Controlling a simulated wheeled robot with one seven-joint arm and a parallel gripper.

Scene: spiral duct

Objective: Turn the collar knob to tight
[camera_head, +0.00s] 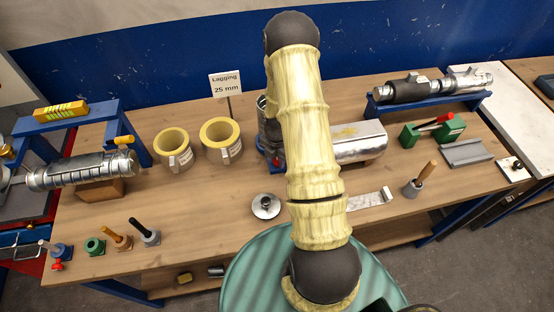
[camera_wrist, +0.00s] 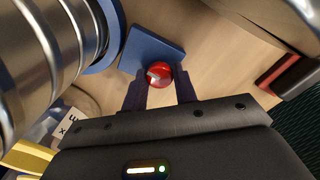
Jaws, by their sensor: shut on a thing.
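The red collar knob (camera_wrist: 159,74) has a pale mark on its face and sits in front of a blue plate (camera_wrist: 142,42) in the wrist view. My gripper (camera_wrist: 159,80) has one dark finger on each side of the knob and is shut on it. The blue collar (camera_wrist: 112,50) curves around the ribbed metal duct (camera_wrist: 42,50) at left. The knob's tight and loose marks cannot be read. In the head view the upright duct (camera_head: 264,117) is partly hidden behind my arm, and my gripper is hidden there.
Two yellow lagging rings (camera_head: 222,141) stand left of the duct near a "Lagging 25 mm" sign (camera_head: 225,85). A silver cylinder (camera_head: 362,142) lies to the right. A small metal disc part (camera_head: 265,206) is in front. The table front between them is mostly clear.

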